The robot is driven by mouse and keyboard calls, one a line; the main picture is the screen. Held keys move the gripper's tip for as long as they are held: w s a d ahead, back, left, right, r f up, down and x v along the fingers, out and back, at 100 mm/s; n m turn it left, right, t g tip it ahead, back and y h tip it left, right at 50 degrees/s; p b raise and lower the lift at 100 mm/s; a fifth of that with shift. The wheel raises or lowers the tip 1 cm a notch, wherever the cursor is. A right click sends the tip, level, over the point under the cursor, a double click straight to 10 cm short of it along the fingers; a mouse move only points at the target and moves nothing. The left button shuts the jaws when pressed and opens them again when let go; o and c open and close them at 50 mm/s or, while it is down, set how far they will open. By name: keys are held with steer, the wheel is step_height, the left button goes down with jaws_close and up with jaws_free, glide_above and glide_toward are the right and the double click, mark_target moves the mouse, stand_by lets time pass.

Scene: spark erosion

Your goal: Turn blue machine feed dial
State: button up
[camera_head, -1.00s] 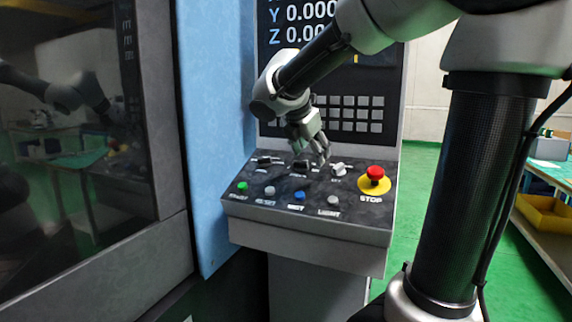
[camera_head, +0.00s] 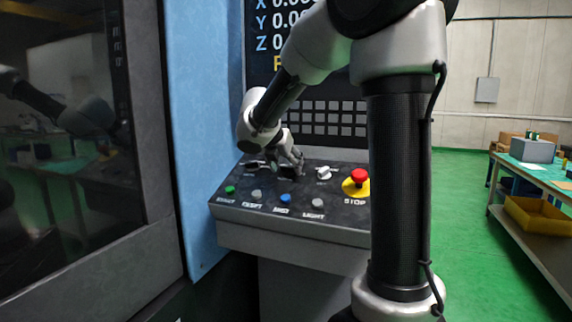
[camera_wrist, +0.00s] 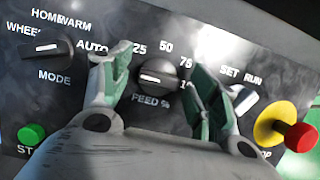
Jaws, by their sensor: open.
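The feed dial (camera_wrist: 155,78) is a black knob with a pale mark. It sits above the label FEED % on the dark panel of the blue machine, with the numbers 25, 50 and 75 around it. My gripper (camera_wrist: 160,66) is open, one finger on each side of the dial. I see a gap on both sides, so the fingers look apart from the knob. In the head view my gripper (camera_head: 292,160) is low over the panel and partly hides the dial (camera_head: 289,173).
The mode dial (camera_wrist: 47,47) is left of the feed dial, and the set/run switch (camera_wrist: 243,98) is right. A red stop button (camera_wrist: 299,137) stands out further right. Green, grey and blue buttons line the panel's front. A bench (camera_head: 548,168) stands far right.

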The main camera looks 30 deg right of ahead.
steer(key=c, duration=1)
